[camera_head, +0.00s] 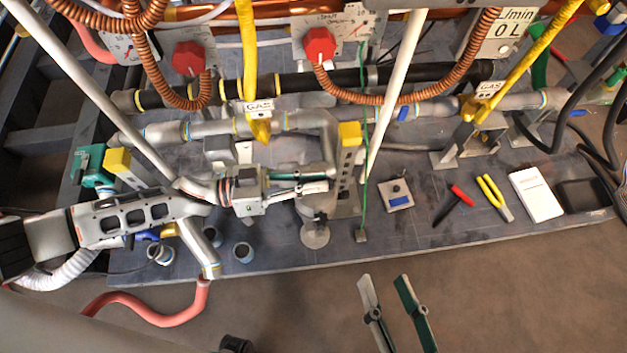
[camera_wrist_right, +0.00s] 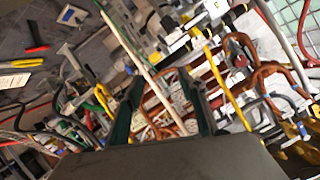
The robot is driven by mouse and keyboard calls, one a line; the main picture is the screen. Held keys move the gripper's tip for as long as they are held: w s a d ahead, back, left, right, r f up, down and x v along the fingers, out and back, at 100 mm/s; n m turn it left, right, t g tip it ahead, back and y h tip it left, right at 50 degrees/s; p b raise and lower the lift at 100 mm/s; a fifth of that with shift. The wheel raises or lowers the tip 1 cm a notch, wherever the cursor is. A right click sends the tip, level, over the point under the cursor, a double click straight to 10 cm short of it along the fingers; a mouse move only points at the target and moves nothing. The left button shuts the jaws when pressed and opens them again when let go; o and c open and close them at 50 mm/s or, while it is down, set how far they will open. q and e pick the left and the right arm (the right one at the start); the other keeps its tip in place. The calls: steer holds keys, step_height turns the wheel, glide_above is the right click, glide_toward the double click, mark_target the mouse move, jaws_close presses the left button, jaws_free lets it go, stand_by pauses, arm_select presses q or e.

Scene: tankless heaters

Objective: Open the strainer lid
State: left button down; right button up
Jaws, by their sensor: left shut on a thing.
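The grey strainer (camera_head: 318,206) stands at the lower end of a bent pipe in the middle of the head view, with a round grey disc just below it. My left gripper (camera_head: 326,182) reaches in from the left and is shut at the strainer's upper part, on what looks like the strainer lid. The fingers hide most of the lid, so I cannot tell how far it is turned. My right gripper (camera_head: 383,280) is open and empty in front of the bench edge. Its two spread fingers also show in the right wrist view (camera_wrist_right: 163,100).
A blue-marked square plate (camera_head: 396,195), red-handled tool (camera_head: 459,195), yellow-handled pliers (camera_head: 494,193) and white notepad (camera_head: 536,195) lie right of the strainer. A green cord (camera_head: 363,150) and white pole (camera_head: 395,95) stand close by.

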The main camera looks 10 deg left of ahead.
arm_select(q)
steer(key=shift+w+a+r+n+p, duration=0.15)
steer(key=shift+w+r+n+p, duration=0.35)
steer(key=shift+w+r+p, duration=0.1)
steer(key=shift+w+a+r+n+p, duration=0.2)
steer(key=shift+w+n+p, duration=0.25)
steer(key=shift+n, duration=0.35)
steer(key=shift+w+a+r+n+p, duration=0.15)
steer(key=shift+w+n+p, duration=0.1)
steer(key=shift+w+n, duration=0.25)
steer(key=shift+w+a+f+n+p, duration=0.1)
steer(key=shift+w+n+p, duration=0.15)
steer(key=shift+n, duration=0.45)
steer(key=shift+w+a, duration=0.15)
steer(key=shift+w, duration=0.2)
arm_select(e)
steer(key=d+n, duration=0.1)
steer(key=w+d+n, duration=0.1)
steer(key=d, duration=0.1)
steer(key=d+r+n+h, duration=0.1)
steer(key=shift+w+d+n, duration=0.2)
steer(key=shift+d+n, duration=0.1)
steer(key=shift+n, duration=0.1)
arm_select(q)
steer(key=shift+w+a, duration=0.1)
arm_select(e)
steer(key=shift+s+f, duration=0.1)
steer(key=shift+f, duration=0.05)
